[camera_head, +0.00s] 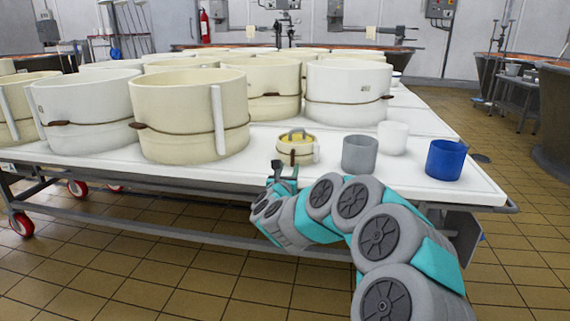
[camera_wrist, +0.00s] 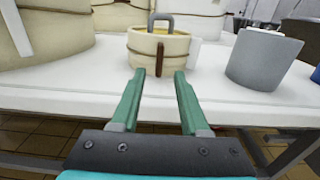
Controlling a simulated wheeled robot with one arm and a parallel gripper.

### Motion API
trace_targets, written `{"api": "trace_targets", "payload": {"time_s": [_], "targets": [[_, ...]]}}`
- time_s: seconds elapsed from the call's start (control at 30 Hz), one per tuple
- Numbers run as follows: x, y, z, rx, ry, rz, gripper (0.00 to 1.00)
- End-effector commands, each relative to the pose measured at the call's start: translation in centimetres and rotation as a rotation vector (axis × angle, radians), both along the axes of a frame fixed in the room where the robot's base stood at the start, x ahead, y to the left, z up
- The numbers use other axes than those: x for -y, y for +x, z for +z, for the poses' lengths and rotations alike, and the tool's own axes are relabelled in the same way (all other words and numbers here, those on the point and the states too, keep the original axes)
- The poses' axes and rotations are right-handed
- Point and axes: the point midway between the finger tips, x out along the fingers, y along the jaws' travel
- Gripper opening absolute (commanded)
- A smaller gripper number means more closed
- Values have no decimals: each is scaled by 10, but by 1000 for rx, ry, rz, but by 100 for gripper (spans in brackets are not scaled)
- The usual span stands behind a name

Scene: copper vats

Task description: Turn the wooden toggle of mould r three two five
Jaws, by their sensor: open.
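Several round cream and white moulds stand on the white table, each with a cord around it; no label is readable, so I cannot tell which is r three two five. A small cream mould (camera_head: 284,158) with a grey handle on top stands near the front edge. In the wrist view this small mould (camera_wrist: 140,44) is straight ahead, with an upright brown wooden toggle (camera_wrist: 160,58) on its cord. Brown toggles also show on large moulds, such as the front cream mould's toggle (camera_head: 138,126). My gripper (camera_head: 284,170) is open and empty, its fingers (camera_wrist: 160,74) just short of the small mould, either side of its toggle.
A grey cup (camera_head: 360,154), a white cup (camera_head: 393,137) and a blue cup (camera_head: 444,160) stand right of the small mould. The large front cream mould (camera_head: 180,110) stands close on its left. The table's front edge (camera_head: 120,162) runs below my gripper.

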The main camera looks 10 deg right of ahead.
Motion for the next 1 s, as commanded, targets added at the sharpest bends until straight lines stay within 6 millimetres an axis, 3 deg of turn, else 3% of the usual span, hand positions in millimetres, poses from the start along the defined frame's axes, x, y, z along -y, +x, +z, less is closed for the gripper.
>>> {"api": "trace_targets", "payload": {"time_s": [0.17,0.63,1.0], "targets": [[4,10,0,-1,-2,0,45],[21,64,0,-2,-5,2,45],[23,72,1,-2,-2,4,45]]}}
